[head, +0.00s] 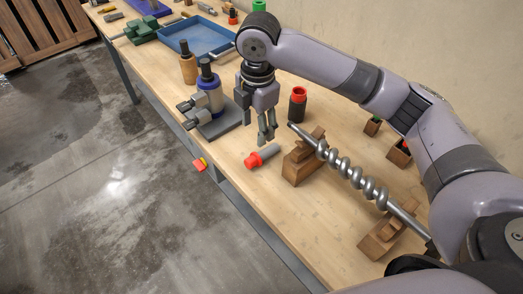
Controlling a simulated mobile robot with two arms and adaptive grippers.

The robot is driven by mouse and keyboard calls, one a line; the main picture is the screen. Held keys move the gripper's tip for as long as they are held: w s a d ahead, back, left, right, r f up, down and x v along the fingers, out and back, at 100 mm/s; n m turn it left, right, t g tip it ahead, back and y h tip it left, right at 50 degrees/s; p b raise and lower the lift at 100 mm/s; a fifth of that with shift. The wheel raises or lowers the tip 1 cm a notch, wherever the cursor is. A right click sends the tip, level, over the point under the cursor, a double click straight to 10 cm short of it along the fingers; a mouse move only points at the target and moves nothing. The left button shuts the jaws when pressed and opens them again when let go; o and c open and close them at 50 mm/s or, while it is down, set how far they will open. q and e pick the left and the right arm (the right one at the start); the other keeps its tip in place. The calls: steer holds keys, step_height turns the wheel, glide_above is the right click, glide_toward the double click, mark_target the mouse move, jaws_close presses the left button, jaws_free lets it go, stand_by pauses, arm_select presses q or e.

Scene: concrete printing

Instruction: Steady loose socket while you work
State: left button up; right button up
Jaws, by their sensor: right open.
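My right gripper (266,137) points down over the workbench, with its fingers apart and nothing seen between them. Below it, a grey cylinder with a red end (262,156) lies on its side on the wood, apart from the fingers. A dark cup with a red rim (298,104) stands upright to the right of the gripper. I cannot tell which of these two is the socket. A steel screw shaft (350,172) rests across two wooden cradles (300,164) to the right. My left gripper is not in view.
A light cylinder with a blue collar (209,92) stands on a grey plate (228,121) left of the gripper, beside a brown bottle (188,66). A blue tray (200,39) lies farther back. Bare bench (275,205) lies in front.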

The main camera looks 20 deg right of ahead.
mark_target(254, 157)
step_height(254, 157, down, 4)
steer(key=shift+r, duration=0.1)
step_height(254, 157, down, 2)
steer(key=shift+w+d+p, duration=0.1)
steer(key=shift+w+p, duration=0.05)
steer(key=shift+p, duration=0.15)
step_height(254, 157, down, 2)
steer(key=shift+w+f, duration=0.1)
steer(key=shift+w, duration=0.05)
steer(key=shift+f+p, duration=0.25)
steer(key=shift+p, duration=0.05)
steer(key=f, duration=0.2)
steer(key=f+p, duration=0.1)
steer(key=shift+w+a+f, duration=0.15)
steer(key=shift+a+f, duration=0.1)
steer(key=shift+f, duration=0.55)
steer(key=c, duration=0.7)
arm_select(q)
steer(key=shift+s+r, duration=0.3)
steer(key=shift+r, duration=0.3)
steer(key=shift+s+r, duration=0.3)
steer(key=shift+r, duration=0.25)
arm_select(e)
steer(key=c, duration=0.3)
